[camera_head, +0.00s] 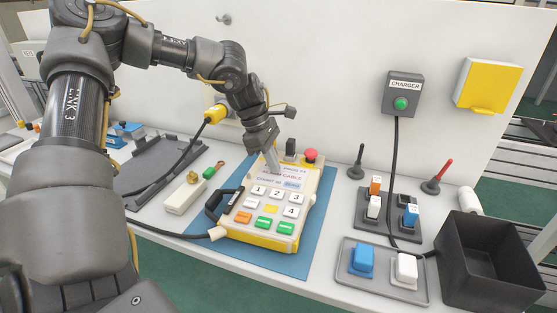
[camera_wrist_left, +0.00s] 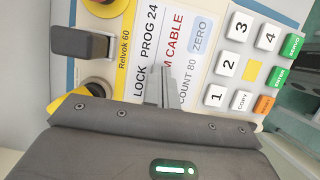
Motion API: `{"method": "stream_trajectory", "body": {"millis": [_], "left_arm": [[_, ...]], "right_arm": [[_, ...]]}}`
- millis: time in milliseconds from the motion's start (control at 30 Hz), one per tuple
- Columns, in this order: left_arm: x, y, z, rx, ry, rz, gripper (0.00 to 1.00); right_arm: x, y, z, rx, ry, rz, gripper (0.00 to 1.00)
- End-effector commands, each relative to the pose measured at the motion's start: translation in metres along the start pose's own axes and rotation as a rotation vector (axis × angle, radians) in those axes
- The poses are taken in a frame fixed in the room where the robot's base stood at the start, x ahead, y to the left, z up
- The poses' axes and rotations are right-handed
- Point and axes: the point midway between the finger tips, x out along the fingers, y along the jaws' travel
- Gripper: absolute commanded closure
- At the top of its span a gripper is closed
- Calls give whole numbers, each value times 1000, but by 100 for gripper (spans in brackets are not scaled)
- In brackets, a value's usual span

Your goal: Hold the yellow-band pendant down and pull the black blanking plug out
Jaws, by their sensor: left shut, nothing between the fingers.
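The pendant (camera_head: 258,236), white with a yellow band around its side, lies on a blue mat, keypad and display up. In the left wrist view its display (camera_wrist_left: 190,45) reads "LOCK PROG 24". A dark upright block (camera_head: 291,147) stands at the pendant's far end, beside a red button (camera_head: 311,155). This block, probably the blanking plug, shows as a dark grey piece in the left wrist view (camera_wrist_left: 82,43). My left gripper (camera_head: 274,163) is shut and empty, its fingertips over the display. I cannot tell whether they touch it. My right gripper is out of view.
A black tray (camera_head: 150,165) lies left. A charger box (camera_head: 403,93) hangs on the white panel. The mat (camera_head: 315,215) is bare right of the pendant.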

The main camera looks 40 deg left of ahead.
Motion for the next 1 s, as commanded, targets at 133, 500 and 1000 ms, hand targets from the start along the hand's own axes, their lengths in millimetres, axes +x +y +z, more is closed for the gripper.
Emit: {"method": "stream_trajectory", "body": {"millis": [133,500,1000], "left_arm": [[4,-3,-2,-2,4,-11,100],[-16,-2,5,-1,3,-7,100],[-56,-1,20,0,1,-4,100]], "right_arm": [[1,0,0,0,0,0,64],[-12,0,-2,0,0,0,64],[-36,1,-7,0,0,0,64]]}}
